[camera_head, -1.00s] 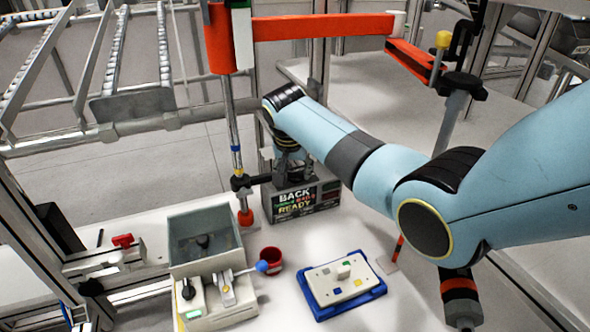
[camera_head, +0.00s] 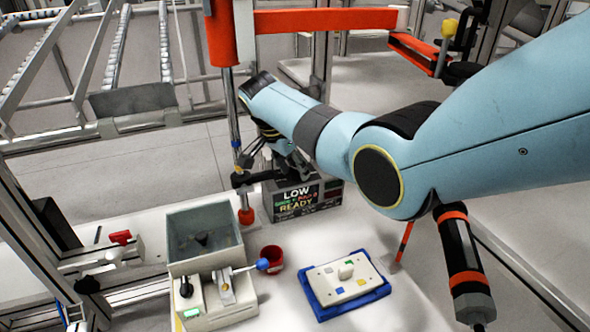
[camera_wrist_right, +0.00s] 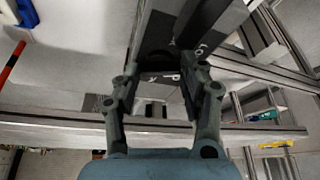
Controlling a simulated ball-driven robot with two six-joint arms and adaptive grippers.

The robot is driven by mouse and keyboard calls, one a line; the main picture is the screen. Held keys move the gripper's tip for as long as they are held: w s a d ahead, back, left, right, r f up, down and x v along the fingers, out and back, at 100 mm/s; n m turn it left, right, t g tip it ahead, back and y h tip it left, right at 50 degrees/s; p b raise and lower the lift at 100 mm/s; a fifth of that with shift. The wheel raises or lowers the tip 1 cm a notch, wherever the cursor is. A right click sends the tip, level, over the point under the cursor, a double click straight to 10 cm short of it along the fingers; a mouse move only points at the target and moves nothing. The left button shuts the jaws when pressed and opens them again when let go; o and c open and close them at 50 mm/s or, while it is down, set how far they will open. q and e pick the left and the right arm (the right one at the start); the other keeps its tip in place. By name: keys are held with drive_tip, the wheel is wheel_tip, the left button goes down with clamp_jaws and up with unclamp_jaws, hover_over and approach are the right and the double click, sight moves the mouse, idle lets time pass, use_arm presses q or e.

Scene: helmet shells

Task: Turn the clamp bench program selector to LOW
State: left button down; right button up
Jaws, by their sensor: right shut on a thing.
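The grey clamp bench control box (camera_head: 313,197) stands at the back of the white bench, and its screen (camera_head: 295,199) reads LOW above READY. My right gripper (camera_head: 277,148) reaches down behind the top of this box. In the right wrist view my right gripper (camera_wrist_right: 160,88) has both fingers around a dark knob, the program selector (camera_wrist_right: 158,82), with white lettering on the dark panel behind it. The knob is mostly hidden by the fingers, so its pointing direction cannot be read. My left gripper is not in view.
A red and steel post (camera_head: 234,130) rises just left of the box. A black and orange tool (camera_head: 465,265) hangs at the right.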

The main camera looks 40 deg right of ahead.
drive_tip(key=shift+f, duration=0.1)
idle(0.4)
drive_tip(key=o, duration=0.9)
